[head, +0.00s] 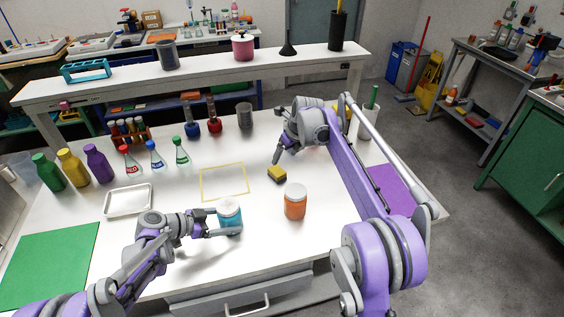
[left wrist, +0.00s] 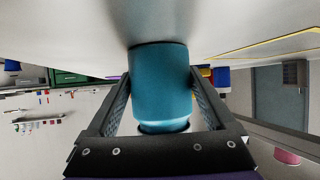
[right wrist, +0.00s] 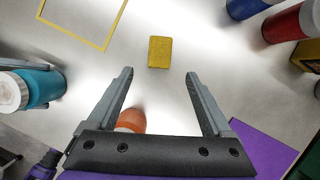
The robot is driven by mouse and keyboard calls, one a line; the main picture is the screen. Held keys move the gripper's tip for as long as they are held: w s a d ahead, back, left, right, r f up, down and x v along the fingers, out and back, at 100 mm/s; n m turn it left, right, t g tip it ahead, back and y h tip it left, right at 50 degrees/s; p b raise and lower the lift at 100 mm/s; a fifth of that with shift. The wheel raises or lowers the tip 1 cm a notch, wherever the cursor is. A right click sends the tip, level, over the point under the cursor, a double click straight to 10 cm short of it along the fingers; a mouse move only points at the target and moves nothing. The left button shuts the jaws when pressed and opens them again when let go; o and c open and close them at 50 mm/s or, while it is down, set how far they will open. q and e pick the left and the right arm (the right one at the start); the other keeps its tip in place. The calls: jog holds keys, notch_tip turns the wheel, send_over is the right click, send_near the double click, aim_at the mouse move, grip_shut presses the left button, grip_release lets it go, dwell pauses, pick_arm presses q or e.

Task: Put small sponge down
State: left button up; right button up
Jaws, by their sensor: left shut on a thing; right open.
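The small sponge (head: 277,174) is yellow on top with a dark underside and lies on the white table, right of the yellow outlined rectangle (head: 224,182). It also shows in the right wrist view (right wrist: 160,52), beyond the fingertips. My right gripper (head: 277,157) is open and empty, just behind and above the sponge, apart from it. My left gripper (head: 222,222) is shut on a teal jar (head: 230,220) with a white lid, which appears to stand upright on the table. The teal jar fills the middle of the left wrist view (left wrist: 161,85).
An orange jar (head: 295,203) stands right of the teal jar. A white tray (head: 128,199), colored bottles (head: 98,162) and flasks (head: 155,156) stand at the left. A purple mat (head: 390,187) lies at the right. The outlined rectangle is empty.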

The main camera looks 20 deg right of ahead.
jog(key=s+r+n, duration=0.1)
jog(key=s+n, duration=0.2)
jog(key=s+a+r+n, duration=0.1)
jog(key=s+r+n, duration=0.1)
jog(key=s+n, duration=0.1)
jog(key=s+r+n, duration=0.1)
jog(key=s+n, duration=0.2)
jog(key=s, duration=0.2)
jog(key=shift+s+a+r+h, duration=0.2)
jog(key=shift+a+h, duration=0.1)
jog(key=shift+a, duration=0.1)
jog(key=s+f+n, duration=0.3)
jog(key=s+n, duration=0.4)
jog(key=s, duration=0.3)
jog(key=s+a+f+n, duration=0.1)
jog(key=s+f+n, duration=0.3)
jog(key=s+n, duration=0.4)
jog(key=s+f+n+h, duration=0.1)
jog(key=s+f+n, duration=0.3)
jog(key=s, duration=1)
jog(key=n, duration=0.3)
jog(key=shift+a+f+n+t, duration=0.2)
jog(key=shift+f+n+t, duration=0.1)
jog(key=shift+t, duration=0.1)
jog(key=shift+o, duration=0.2)
jog(key=shift+s, duration=0.1)
